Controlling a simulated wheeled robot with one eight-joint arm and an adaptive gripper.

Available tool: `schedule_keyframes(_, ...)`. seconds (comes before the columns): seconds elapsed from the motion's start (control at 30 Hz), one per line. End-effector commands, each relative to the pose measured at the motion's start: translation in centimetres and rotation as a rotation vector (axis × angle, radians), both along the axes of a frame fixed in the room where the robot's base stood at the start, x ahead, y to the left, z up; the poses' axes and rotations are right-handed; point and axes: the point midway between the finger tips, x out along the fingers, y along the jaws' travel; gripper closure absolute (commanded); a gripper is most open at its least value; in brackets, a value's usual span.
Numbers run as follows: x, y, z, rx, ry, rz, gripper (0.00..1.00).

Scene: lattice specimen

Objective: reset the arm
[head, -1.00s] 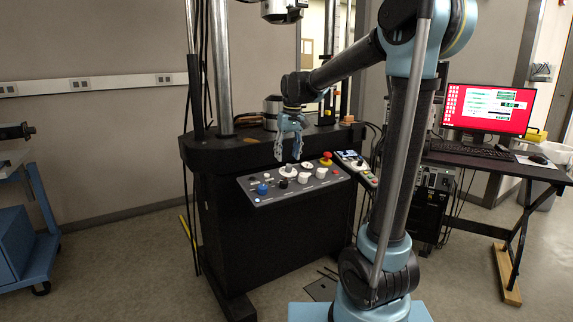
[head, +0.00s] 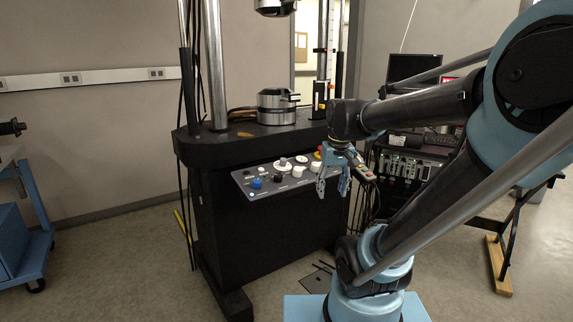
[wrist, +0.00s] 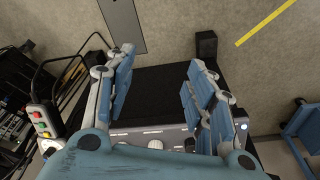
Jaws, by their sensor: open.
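My gripper (head: 335,190) is open and empty, with its fingers pointing down, in front of the right end of the control panel in the head view. My blue arm reaches in from the right. In the wrist view my gripper (wrist: 158,85) shows two spread fingers with nothing between them. Panel knobs also show at the bottom of the wrist view.
The black testing machine (head: 265,235) with metal columns (head: 215,65) stands behind the gripper. A handheld control box (head: 362,172) hangs at its right. A blue cart (head: 18,240) stands at the left.

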Motion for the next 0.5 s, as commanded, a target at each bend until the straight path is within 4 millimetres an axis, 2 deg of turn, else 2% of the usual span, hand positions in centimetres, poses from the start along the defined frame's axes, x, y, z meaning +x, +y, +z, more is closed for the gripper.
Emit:
schedule_keyframes(0.03,-1.4,-0.7,-1.0,-0.002,-0.003,-0.018,0.51)
schedule_keyframes(0.3,-7.4,-3.4,-6.2,-0.011,-0.019,-0.097,0.51)
schedule_keyframes(0.5,-10.2,-4.5,-9.3,-0.016,-0.026,-0.139,0.51)
